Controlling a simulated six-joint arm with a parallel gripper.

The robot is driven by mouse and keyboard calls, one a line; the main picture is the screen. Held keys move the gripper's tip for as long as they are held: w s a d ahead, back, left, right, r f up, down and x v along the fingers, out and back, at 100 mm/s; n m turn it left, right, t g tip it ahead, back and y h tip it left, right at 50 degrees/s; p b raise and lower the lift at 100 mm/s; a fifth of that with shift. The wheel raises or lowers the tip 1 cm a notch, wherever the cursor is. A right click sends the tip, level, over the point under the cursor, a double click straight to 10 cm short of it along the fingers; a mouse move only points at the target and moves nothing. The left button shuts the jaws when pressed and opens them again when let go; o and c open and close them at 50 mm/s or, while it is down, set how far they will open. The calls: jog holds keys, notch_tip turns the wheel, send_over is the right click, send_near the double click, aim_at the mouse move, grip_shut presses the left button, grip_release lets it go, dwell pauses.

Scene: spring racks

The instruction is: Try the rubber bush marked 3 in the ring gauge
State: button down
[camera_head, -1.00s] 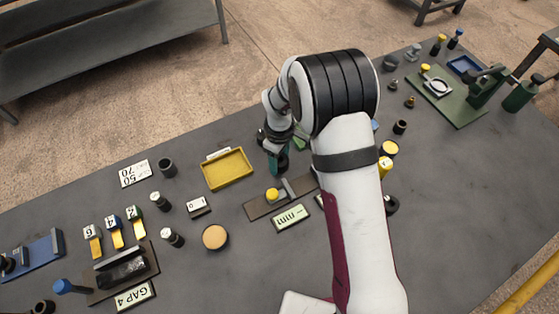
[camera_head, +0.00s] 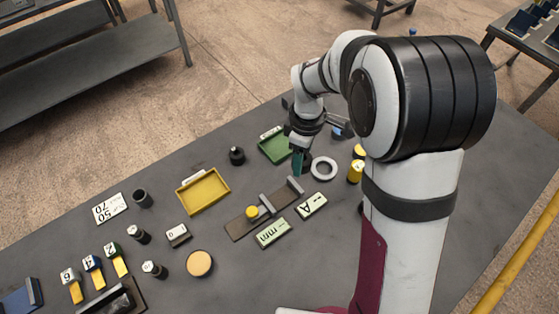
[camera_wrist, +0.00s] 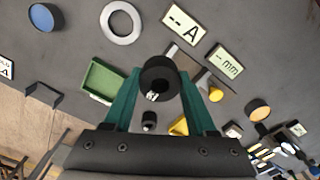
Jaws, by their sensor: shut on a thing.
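My gripper (camera_head: 301,165) has teal fingers pointing down at the table. In the wrist view it (camera_wrist: 160,88) is shut on a black rubber bush (camera_wrist: 158,70), a thick round piece with a central hole. A small white mark shows on its near side, too small to read surely. In the head view the bush is mostly hidden by the fingers. The ring gauge, a pale grey flat ring (camera_head: 323,158), lies just right of my gripper; it also shows at the top of the wrist view (camera_wrist: 121,7). The bush is apart from the ring.
A green tray (camera_head: 262,147) is just left of my gripper, with a yellow tray (camera_head: 181,204) farther left. Another dark piece (camera_head: 237,156) stands between them. A fixture with a yellow knob (camera_head: 252,212) and label plates (camera_head: 312,205) lie in front. Yellow pieces (camera_head: 355,172) stand right of the ring.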

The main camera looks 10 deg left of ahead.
jog(key=w+d+f, duration=0.1)
jog(key=w+d, duration=0.1)
jog(key=w+d+f, duration=0.1)
jog(key=w+d, duration=0.1)
jog(key=w+d+f, duration=0.1)
jog(key=d+f, duration=0.1)
jog(key=shift+w, duration=0.4)
jog(key=shift+w+d+f, duration=0.1)
jog(key=shift+d+f, duration=0.1)
jog(key=shift+f, duration=2.1)
jog(key=shift+f, duration=0.2)
jog(key=shift+c, duration=0.6)
grip_release()
notch_tip(320, 180, up, 16)
